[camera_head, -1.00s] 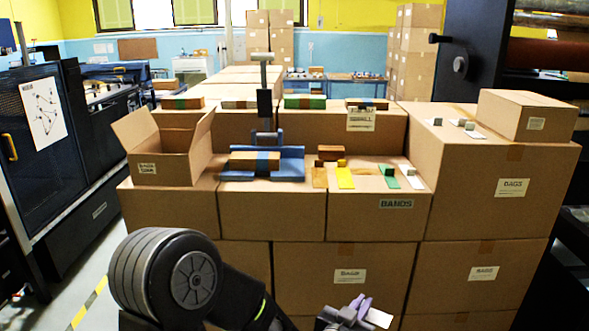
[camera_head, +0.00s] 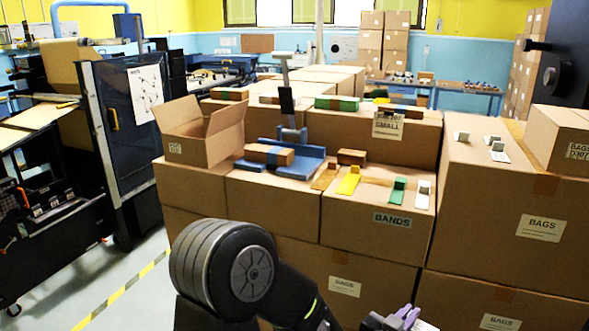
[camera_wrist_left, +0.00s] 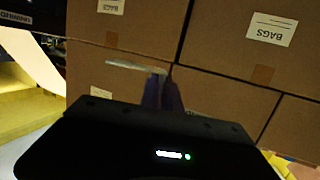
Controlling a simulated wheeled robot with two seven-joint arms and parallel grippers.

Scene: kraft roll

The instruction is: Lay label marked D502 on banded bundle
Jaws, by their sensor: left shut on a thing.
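My left gripper (camera_head: 400,320) is at the bottom edge of the head view, shut on a thin pale label (camera_head: 425,326), low in front of the stacked cartons. In the left wrist view the fingers (camera_wrist_left: 163,92) pinch the label (camera_wrist_left: 135,66), seen nearly edge-on; no marking on it is readable. The banded bundle (camera_head: 284,157), a brown block with a blue band, lies on the blue tray (camera_head: 312,168) on the carton tops, well away from the gripper. My right gripper is not in view.
Clipped white labels (camera_head: 497,152) lie on the right carton. An open carton (camera_head: 203,135) stands left of the tray. Other banded bundles (camera_head: 337,103) lie behind.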

